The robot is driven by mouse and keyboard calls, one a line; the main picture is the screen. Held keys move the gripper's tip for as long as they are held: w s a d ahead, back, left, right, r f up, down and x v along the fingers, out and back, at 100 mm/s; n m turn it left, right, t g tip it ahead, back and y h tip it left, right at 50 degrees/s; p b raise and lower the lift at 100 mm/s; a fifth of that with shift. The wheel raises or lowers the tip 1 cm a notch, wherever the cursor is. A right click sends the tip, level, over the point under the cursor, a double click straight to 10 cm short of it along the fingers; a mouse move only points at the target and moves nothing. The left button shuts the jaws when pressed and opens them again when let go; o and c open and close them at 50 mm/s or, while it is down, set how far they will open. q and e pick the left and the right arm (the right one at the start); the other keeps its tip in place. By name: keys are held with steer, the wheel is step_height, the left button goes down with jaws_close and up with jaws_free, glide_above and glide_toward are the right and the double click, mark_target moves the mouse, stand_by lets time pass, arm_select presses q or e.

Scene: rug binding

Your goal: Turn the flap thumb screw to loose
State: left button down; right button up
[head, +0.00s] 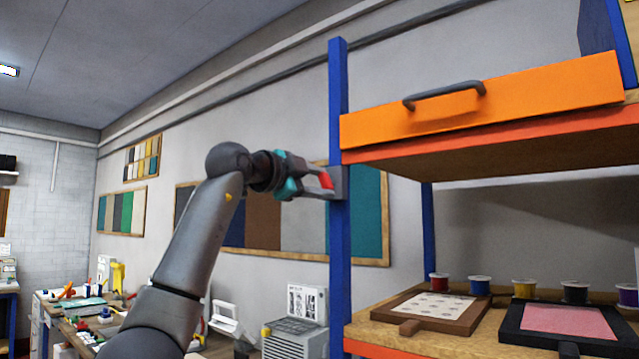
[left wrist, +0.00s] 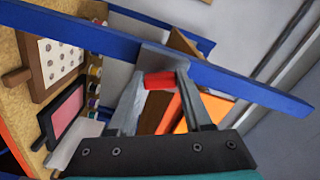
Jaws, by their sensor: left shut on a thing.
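The flap thumb screw is a small red piece (head: 326,180) on a grey block (head: 340,184) fixed to the blue shelf post, just below the orange flap (head: 540,92) with its dark handle. My left gripper (head: 324,183) reaches in from the left and is shut on the red screw. In the left wrist view the red screw (left wrist: 159,80) lies between the fingertips (left wrist: 158,84), against the grey block (left wrist: 152,57). The fingers hide part of the screw, and I cannot read its turn setting. My right gripper is not in view.
The blue post (head: 340,270) stands directly beside the gripper. The shelf below holds a brown frame (head: 425,312), a black frame with a pink sheet (head: 570,321) and several thread spools. Fabric sample boards hang on the wall behind. The air left of the post is clear except for my arm.

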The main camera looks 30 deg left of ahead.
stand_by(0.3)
arm_select(q)
steer(key=shift+c, duration=1.6)
jaws_free()
steer(key=shift+s, duration=0.35)
steer(key=s+a+b, duration=0.1)
steer(key=s+b, duration=0.3)
steer(key=s, duration=1)
steer(key=shift+s, duration=0.3)
steer(key=shift+a, duration=0.1)
